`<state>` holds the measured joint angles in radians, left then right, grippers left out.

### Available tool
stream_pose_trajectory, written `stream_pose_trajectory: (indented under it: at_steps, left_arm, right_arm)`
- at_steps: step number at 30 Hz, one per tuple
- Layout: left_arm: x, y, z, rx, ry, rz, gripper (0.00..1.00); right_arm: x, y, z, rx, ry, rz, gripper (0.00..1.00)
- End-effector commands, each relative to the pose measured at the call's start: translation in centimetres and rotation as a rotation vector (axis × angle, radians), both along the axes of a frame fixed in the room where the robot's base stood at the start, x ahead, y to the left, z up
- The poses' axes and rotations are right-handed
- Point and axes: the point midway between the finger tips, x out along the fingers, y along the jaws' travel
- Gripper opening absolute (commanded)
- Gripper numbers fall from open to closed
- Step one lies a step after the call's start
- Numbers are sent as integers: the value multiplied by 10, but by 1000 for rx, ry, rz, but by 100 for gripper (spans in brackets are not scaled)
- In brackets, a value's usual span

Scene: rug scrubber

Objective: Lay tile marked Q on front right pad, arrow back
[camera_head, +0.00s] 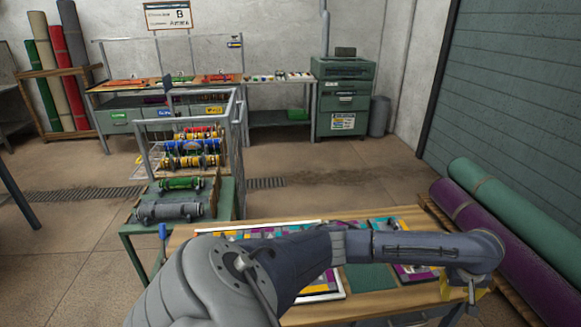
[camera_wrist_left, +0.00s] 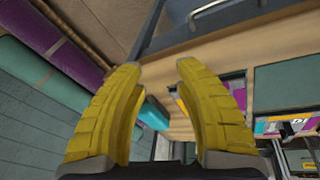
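My left arm stretches across the worktable (camera_head: 400,300) in the head view. Its gripper (camera_head: 455,292) hangs over the right part of the table, partly hidden by the wrist. In the left wrist view the yellow fingers of this gripper (camera_wrist_left: 160,75) are apart with nothing held between them. Multicoloured tiles (camera_head: 400,222) show behind the arm, and patterned pieces (camera_wrist_left: 298,125) show at the right of the left wrist view. I cannot make out a Q or an arrow on any. A plain dark green pad (camera_head: 368,278) lies in front of the arm. My right gripper is not seen.
Rolled rugs, purple (camera_head: 510,245) and green (camera_head: 515,200), lie right of the table. A small teal object (camera_wrist_left: 155,112) shows beyond the fingers. A cart (camera_head: 190,160) with several coloured rollers stands behind left. Open floor lies behind the table.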

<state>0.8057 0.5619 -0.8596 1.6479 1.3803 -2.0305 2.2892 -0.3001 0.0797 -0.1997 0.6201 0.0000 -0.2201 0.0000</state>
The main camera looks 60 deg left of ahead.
Motion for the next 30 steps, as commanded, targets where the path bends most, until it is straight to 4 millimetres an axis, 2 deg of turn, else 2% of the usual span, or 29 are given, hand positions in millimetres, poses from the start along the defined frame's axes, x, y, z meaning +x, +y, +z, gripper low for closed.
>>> stream_pose_trajectory:
  at_steps: [1,3,6,12,16,20,23,26,29,30]
  left_arm:
    - [-10,-32,-16,-57,-28,-88,32]
    - [-16,-66,-26,-119,-90,-199,32]
    - [-24,-102,-32,-182,-183,-324,32]
    - [-34,-144,-35,-241,-345,-480,32]
    - [-38,-155,-44,-248,-423,-536,32]
    - [-40,-155,-67,-229,-472,-570,32]
    - [-42,-146,-101,-196,-481,-581,32]
    - [-48,-131,-144,-154,-465,-587,32]
    - [-60,-114,-192,-109,-434,-594,32]
    - [-67,-107,-213,-90,-418,-600,32]
  right_arm:
    - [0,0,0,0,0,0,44]
    - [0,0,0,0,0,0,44]
    - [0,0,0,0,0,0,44]
    - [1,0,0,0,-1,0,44]
    - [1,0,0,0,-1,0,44]
    - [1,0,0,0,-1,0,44]
    - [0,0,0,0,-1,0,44]
    - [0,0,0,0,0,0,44]
    - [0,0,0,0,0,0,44]
    - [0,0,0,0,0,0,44]
